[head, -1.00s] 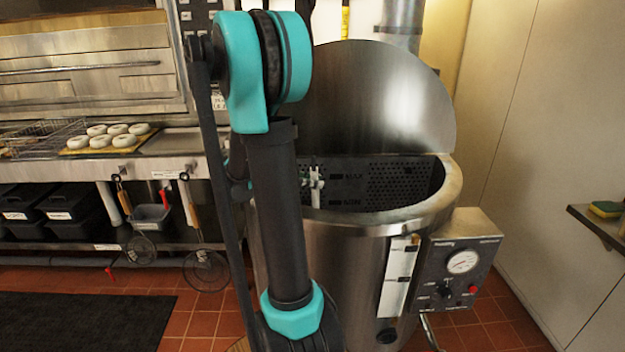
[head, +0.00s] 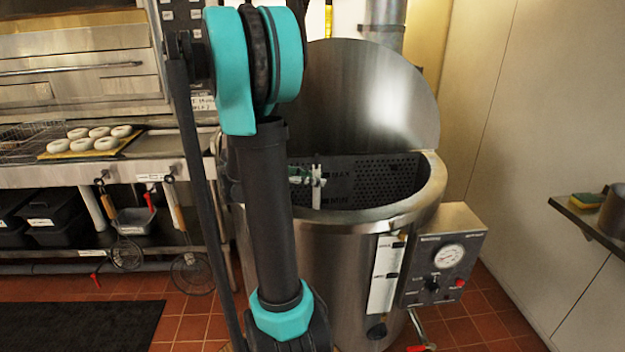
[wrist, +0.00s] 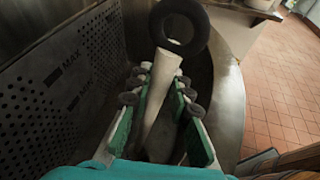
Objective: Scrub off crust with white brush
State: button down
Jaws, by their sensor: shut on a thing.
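In the wrist view my gripper (wrist: 160,88), with green pads and dark rollers, is shut on a long white handle, which I take to be the white brush (wrist: 155,105). A dark ring-shaped part (wrist: 200,22) shows at its far end. My gripper is inside the open steel kettle (head: 345,240), beside the perforated wall (head: 375,178) marked MAX and MIN. In the head view a bit of my gripper (head: 300,175) shows next to a white upright piece (head: 317,187); my arm hides the rest. I cannot make out any crust.
The kettle's lid (head: 370,95) stands raised behind. A control box (head: 443,258) juts out at the kettle's right. A shelf with a sponge (head: 586,200) is at the far right. Bagels (head: 88,140) lie on a board at the left. A dark mat (head: 75,325) covers the floor there.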

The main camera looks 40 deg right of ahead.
jog(key=shift+s+d+f, duration=0.1)
jog(key=shift+s+d, duration=0.5)
jog(key=shift+d, duration=0.3)
jog(key=shift+s+d+f, duration=0.1)
jog(key=shift+s+d, duration=0.5)
jog(key=shift+d, duration=0.3)
jog(key=shift+s+d+r, duration=0.1)
jog(key=shift+s+d, duration=0.5)
jog(key=shift+d, duration=0.4)
jog(key=shift+s+d+r, duration=0.1)
jog(key=shift+s+d, duration=0.5)
jog(key=shift+d, duration=0.35)
jog(key=shift+s+d+f, duration=0.1)
jog(key=shift+s+d, duration=0.25)
jog(key=shift+d, duration=0.3)
jog(key=shift+s+d, duration=0.4)
jog(key=shift+d, duration=0.2)
jog(key=shift+s+d+f, duration=0.1)
jog(key=shift+s+d, duration=0.25)
jog(key=shift+d, duration=0.3)
